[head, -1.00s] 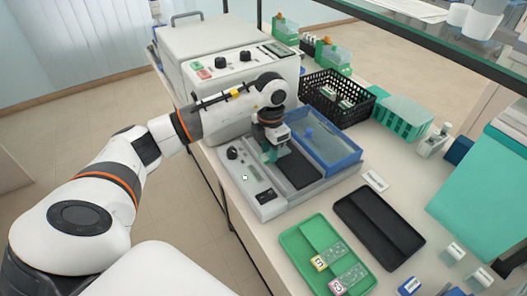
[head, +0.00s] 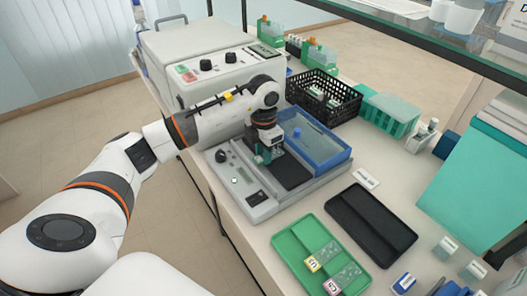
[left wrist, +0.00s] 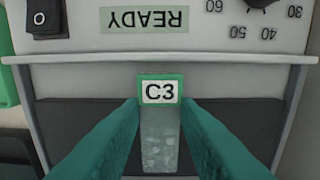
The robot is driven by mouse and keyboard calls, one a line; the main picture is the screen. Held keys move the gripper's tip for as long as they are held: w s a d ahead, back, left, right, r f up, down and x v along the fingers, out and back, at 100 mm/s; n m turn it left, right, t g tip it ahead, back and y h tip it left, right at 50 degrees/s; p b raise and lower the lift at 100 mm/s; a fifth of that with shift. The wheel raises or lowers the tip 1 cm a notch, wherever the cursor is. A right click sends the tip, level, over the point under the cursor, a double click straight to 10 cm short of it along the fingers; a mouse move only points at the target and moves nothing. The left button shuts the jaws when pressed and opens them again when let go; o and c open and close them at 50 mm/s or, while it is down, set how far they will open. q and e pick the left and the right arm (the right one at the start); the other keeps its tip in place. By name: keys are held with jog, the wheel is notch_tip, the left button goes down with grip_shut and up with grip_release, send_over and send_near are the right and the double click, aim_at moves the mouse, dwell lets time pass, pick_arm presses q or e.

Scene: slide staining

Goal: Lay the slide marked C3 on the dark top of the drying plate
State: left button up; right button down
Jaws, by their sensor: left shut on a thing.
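My left gripper (head: 263,158) is over the drying plate (head: 258,198), near the left end of its dark top (head: 292,172). In the left wrist view its green fingers (left wrist: 160,112) are shut on the slide marked C3 (left wrist: 160,138). The slide has a green-edged white label and a clear, spotted glass part. It lies over the dark top (left wrist: 75,118), with its label end towards the grey panel reading READY. I cannot tell whether the slide touches the dark top. My right gripper is not in view.
A blue-rimmed water bath (head: 318,150) adjoins the dark top. A green tray (head: 290,245) holds slides with yellow and pink labels. A black tray (head: 370,225) is empty. A black basket (head: 325,92) and a green rack (head: 390,108) stand behind. A large white machine (head: 200,55) stands at back left.

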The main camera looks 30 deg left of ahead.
pick_arm(q)
jog(key=shift+f, duration=0.1)
jog(key=o, duration=1.1)
jog(key=shift+o, duration=0.2)
notch_tip(320, 180, up, 12)
jog(key=b, duration=0.1)
jog(key=shift+s+f, duration=0.1)
